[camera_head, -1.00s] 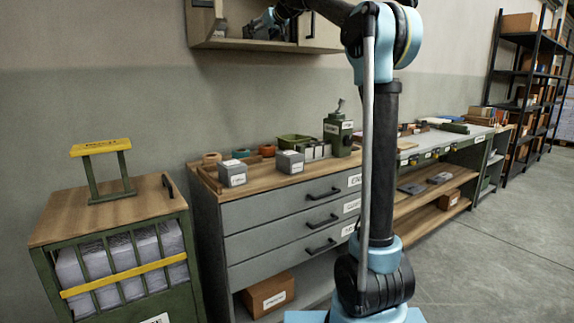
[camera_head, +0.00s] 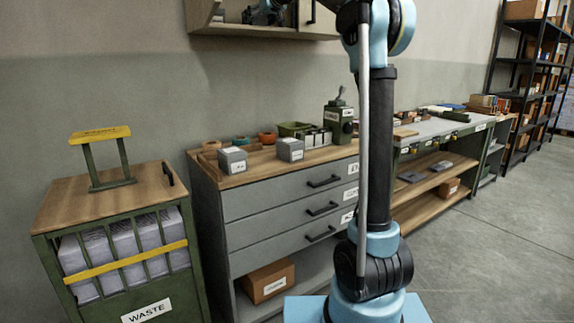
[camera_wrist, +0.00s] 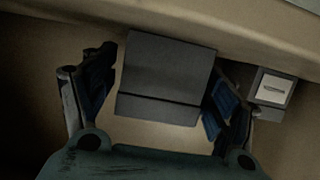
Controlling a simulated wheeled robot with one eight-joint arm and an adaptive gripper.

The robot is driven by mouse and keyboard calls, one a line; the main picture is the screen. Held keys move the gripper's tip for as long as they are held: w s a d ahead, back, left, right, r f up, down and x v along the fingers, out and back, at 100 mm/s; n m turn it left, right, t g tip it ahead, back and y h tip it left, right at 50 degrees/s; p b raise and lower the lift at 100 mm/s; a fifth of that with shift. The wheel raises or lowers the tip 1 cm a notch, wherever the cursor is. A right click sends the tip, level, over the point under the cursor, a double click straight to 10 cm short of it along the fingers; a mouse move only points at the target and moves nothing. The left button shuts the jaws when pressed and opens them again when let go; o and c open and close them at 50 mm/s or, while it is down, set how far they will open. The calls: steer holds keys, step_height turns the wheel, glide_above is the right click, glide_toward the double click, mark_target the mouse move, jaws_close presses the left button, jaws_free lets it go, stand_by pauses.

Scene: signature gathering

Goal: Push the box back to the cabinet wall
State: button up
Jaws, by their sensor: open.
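A dark grey box (camera_wrist: 165,75) lies in the middle of the wrist view, on the brown cabinet floor (camera_wrist: 160,133). My gripper (camera_wrist: 167,88) has its fingers spread, one on each side of the box. I cannot tell whether the fingers touch it. In the head view, my gripper (camera_head: 264,11) is inside the wall cabinet (camera_head: 212,29) at the top, and the cabinet is cut off by the picture edge. I cannot make out the box there. The gap between the box and the cabinet's back wall is hard to judge.
A smaller grey box with a white label (camera_wrist: 273,89) stands just right of my right finger. Below the wall cabinet, a drawer unit (camera_head: 270,205) carries small boxes and pots. A green waste bin (camera_head: 120,245) stands at left. Open floor (camera_head: 480,260) lies at right.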

steer(key=shift+w, duration=0.15)
steer(key=shift+w+a, duration=0.6)
steer(key=shift+w, duration=0.25)
steer(key=shift+w+a, duration=0.6)
steer(key=shift+w, duration=0.2)
steer(key=shift+s+d, duration=0.9)
steer(key=shift+s, duration=0.45)
steer(key=shift+s+d, duration=0.95)
steer(key=shift+s, duration=0.4)
steer(key=shift+s+d, duration=0.9)
steer(key=shift+s, duration=0.45)
